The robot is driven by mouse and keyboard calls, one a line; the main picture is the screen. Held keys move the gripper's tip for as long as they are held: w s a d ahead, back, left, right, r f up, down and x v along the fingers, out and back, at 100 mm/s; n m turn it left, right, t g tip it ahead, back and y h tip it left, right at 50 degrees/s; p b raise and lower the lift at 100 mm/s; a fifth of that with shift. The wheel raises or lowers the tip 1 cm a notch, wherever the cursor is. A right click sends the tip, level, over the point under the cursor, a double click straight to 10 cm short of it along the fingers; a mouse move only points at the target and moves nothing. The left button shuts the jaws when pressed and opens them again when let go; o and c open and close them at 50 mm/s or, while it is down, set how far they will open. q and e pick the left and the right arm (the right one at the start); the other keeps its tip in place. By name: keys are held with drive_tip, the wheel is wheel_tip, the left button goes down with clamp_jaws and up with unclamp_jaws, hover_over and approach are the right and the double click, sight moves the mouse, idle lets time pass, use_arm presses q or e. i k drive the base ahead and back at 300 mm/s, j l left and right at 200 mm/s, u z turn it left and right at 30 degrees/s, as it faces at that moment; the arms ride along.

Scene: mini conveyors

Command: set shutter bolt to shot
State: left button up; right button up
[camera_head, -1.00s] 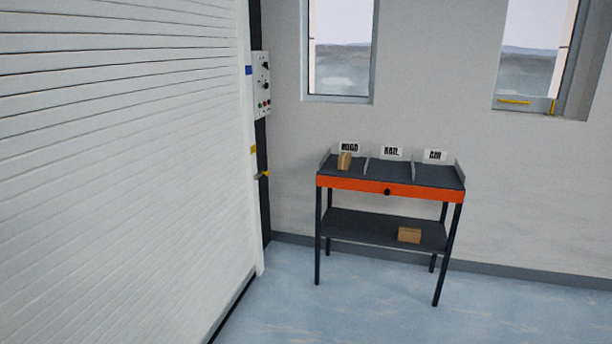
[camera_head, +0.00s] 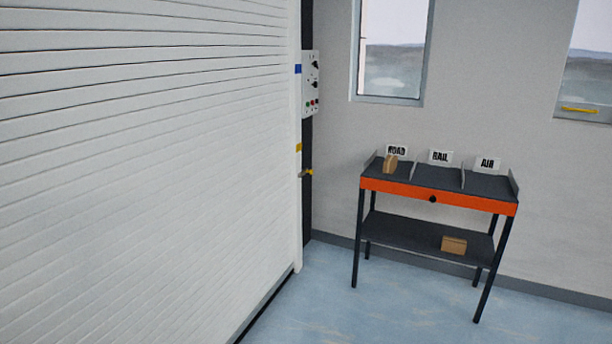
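A white slatted roller shutter (camera_head: 150,150) fills the left of the head view and reaches down to the floor. A small brass-yellow bolt (camera_head: 306,172) sits on the dark post at the shutter's right edge, below a yellow label (camera_head: 298,147). The bolt is too small to tell whether it is shot or drawn. Neither of my grippers shows in the view.
A control box (camera_head: 311,84) with knobs and buttons hangs above the bolt. An orange-fronted table (camera_head: 437,196) with ROAD, RAIL and AIR signs stands by the back wall. It holds a box (camera_head: 390,164), with another box (camera_head: 454,245) below. Blue floor (camera_head: 335,300) before it is clear.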

sight(305, 171)
drive_tip(key=i+l+z, duration=0.1)
drive_tip(key=i, duration=0.5)
drive_tip(key=i+z, duration=0.1)
drive_tip(key=i, duration=0.45)
drive_tip(key=i+z, duration=0.1)
drive_tip(key=i, duration=0.5)
drive_tip(key=i+z, duration=0.1)
drive_tip(key=i, duration=0.5)
drive_tip(key=i+j+z, duration=0.1)
drive_tip(key=i, duration=0.45)
drive_tip(key=i+j+z, duration=0.1)
drive_tip(key=i, duration=0.5)
drive_tip(key=i+j+z, duration=0.1)
drive_tip(key=i, duration=0.45)
drive_tip(key=j, duration=0.1)
